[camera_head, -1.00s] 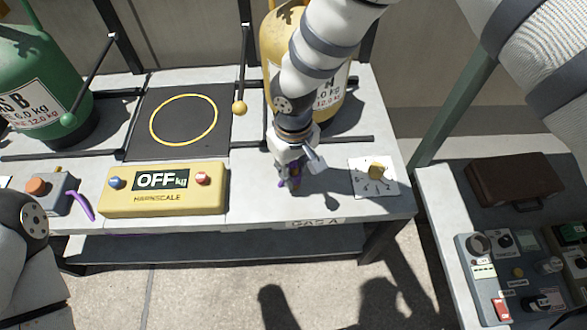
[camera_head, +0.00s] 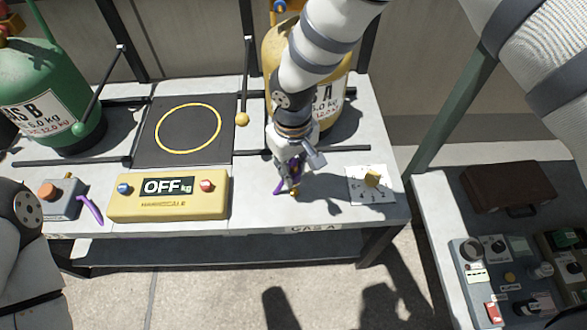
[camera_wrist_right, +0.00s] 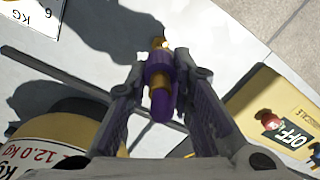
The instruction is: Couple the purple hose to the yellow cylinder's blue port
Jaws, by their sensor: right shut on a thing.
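The yellow cylinder (camera_head: 336,82) stands at the back of the bench, partly hidden behind my right arm. A blue port (camera_head: 279,5) shows at its top, at the upper edge of the head view. My right gripper (camera_head: 291,186) is above the bench in front of the cylinder, shut on the purple hose's end (camera_wrist_right: 160,85). That end has a brass tip pointing away from my palm in the right wrist view. The cylinder's side (camera_wrist_right: 62,140) also shows there, at lower left. The hose end is apart from the blue port. My left gripper is out of view.
A yellow scale display (camera_head: 168,205) reads OFF, before a black scale plate (camera_head: 160,150). A green cylinder (camera_head: 45,105) stands left. Rods with ball ends, one yellow (camera_head: 242,119), rise around the plate.

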